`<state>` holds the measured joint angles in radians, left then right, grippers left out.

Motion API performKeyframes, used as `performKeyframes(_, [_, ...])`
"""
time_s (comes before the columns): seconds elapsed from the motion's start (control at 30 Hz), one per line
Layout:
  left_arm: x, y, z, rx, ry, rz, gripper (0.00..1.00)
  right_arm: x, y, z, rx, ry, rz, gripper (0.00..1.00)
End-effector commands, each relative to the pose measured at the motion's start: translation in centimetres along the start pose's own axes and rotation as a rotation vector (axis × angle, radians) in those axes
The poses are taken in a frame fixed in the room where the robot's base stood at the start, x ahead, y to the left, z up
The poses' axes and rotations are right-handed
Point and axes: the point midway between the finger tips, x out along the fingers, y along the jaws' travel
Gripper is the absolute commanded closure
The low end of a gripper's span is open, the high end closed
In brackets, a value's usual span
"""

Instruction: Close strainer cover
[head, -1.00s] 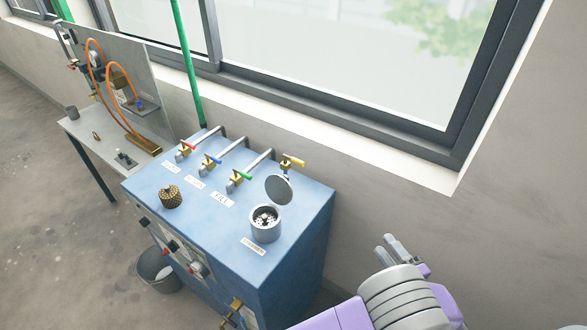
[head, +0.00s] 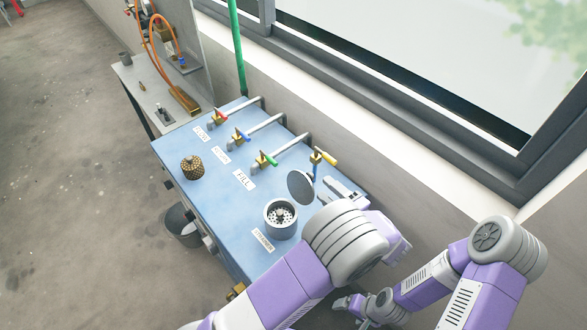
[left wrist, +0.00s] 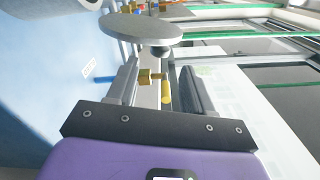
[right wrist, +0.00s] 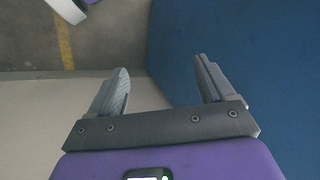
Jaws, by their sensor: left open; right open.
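The strainer (head: 281,229) is a grey metal cup with a perforated inside, on the blue cabinet top (head: 222,200). Its round grey cover (head: 299,187) stands raised and tilted at the cup's far side, so the strainer is open. My left gripper (head: 345,190) is just right of the cover, open and empty. In the left wrist view the cover (left wrist: 140,31) lies beyond the open fingers (left wrist: 160,84). I cannot tell whether a finger touches it. My right gripper (head: 348,303) is low by the cabinet's right side; it is open and empty in the right wrist view (right wrist: 160,76).
Valves with red (head: 220,115), blue (head: 240,136), green (head: 266,159) and yellow (head: 323,156) handles stand along the back. A brown knobbed piece (head: 191,167) sits at the left of the top. A bucket (head: 182,225) stands on the floor. The wall and window ledge are close behind.

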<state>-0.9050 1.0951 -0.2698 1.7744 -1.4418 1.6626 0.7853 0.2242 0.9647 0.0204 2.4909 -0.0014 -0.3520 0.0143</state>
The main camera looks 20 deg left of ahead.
Motion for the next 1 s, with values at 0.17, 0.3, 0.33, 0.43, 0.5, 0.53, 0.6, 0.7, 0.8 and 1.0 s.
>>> performKeyframes(0.17, [2.6,-0.1,0.2,0.001,-0.008,0.003,0.49,-0.4,-0.1,0.0,0.002,0.0,0.001,0.0])
performKeyframes(0.3, [5.0,0.0,0.4,0.001,-0.012,0.003,0.49,-0.8,-0.2,0.0,0.002,0.0,0.001,0.0])
performKeyframes(0.33, [5.5,0.0,0.4,0.001,-0.011,0.003,0.49,-0.8,-0.2,0.0,0.001,0.0,0.001,0.0])
performKeyframes(0.43, [6.6,0.0,0.3,0.0,-0.01,0.003,0.49,-1.0,-0.3,0.0,0.001,0.0,0.001,0.0])
performKeyframes(0.5, [7.1,0.0,0.3,0.0,-0.01,0.002,0.49,-1.0,-0.3,0.0,0.001,0.0,0.001,0.0])
performKeyframes(0.53, [7.2,0.0,0.3,0.0,-0.009,0.002,0.49,-1.0,-0.3,0.0,0.001,0.0,0.001,0.0])
performKeyframes(0.6, [7.4,0.0,0.3,-0.001,-0.009,0.002,0.49,-1.0,-0.3,0.0,0.001,0.001,0.001,0.0])
performKeyframes(0.7, [7.5,0.1,0.3,-0.001,-0.008,0.002,0.49,-1.0,-0.3,0.0,0.001,0.001,0.001,0.0])
performKeyframes(0.8, [7.5,0.1,0.3,-0.001,-0.008,0.002,0.49,-1.0,-0.3,0.0,0.001,0.001,0.001,0.0])
performKeyframes(1.0, [7.5,0.0,0.3,-0.001,-0.008,0.002,0.75,-1.0,-0.3,0.0,0.001,0.001,0.001,0.0])
